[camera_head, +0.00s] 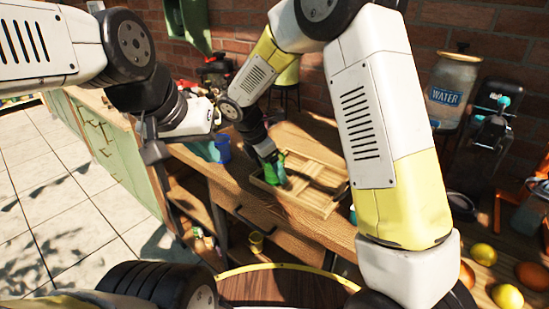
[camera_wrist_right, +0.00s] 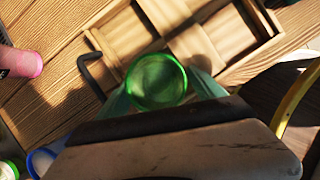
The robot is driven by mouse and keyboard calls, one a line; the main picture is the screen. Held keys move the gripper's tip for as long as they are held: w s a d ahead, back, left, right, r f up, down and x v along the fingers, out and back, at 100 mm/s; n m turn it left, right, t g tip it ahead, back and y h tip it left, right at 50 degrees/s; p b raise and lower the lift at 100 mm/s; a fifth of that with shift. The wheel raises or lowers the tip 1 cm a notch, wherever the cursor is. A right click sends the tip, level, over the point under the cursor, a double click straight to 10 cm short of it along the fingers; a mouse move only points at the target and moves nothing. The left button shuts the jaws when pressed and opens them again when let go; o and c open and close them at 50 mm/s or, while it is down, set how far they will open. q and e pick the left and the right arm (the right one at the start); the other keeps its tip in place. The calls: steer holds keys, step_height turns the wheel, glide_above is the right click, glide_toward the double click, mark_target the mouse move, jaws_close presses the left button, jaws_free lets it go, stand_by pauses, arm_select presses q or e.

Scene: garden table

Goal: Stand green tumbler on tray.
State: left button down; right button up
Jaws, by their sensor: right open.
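The green tumbler (camera_head: 278,172) stands at the left part of the wooden tray (camera_head: 322,205), as seen in the head view. In the right wrist view I look down on the tumbler's round rim (camera_wrist_right: 157,82), with the tray's slatted floor and rim (camera_wrist_right: 235,75) beyond it. My right gripper (camera_head: 270,160) is around the tumbler; its two greenish fingers lie on either side of it, jaws open. Whether the base rests fully on the tray floor is hidden. My left gripper (camera_head: 152,143) is at the left, away from the tumbler; its jaw opening is unclear.
A blue cup (camera_head: 221,149) stands left of the tray. A water dispenser (camera_head: 452,90) stands at the back right, with lemons (camera_head: 484,254) and oranges (camera_head: 530,275) at the front right. A pink-tipped object (camera_wrist_right: 22,62) shows at the left of the right wrist view.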

steer(key=v, duration=1.1)
steer(key=s+d+r+m+y, duration=0.1)
steer(key=s+d+r+m, duration=0.3)
steer(key=d+m, duration=0.15)
steer(key=s+d+r+m+y, duration=0.2)
steer(key=s+d+r+m, duration=0.15)
steer(key=d, duration=0.35)
steer(key=s+d+m+t+y, duration=0.1)
steer(key=s+d+m+t, duration=0.1)
steer(key=s+d+m, duration=0.2)
steer(key=s+d+r+m+t+y, duration=0.1)
steer(key=s+d+m, duration=0.3)
steer(key=s+m, duration=0.4)
steer(key=m, duration=0.3)
steer(key=shift+d+r+t+y, duration=0.25)
steer(key=shift+t+y, duration=0.15)
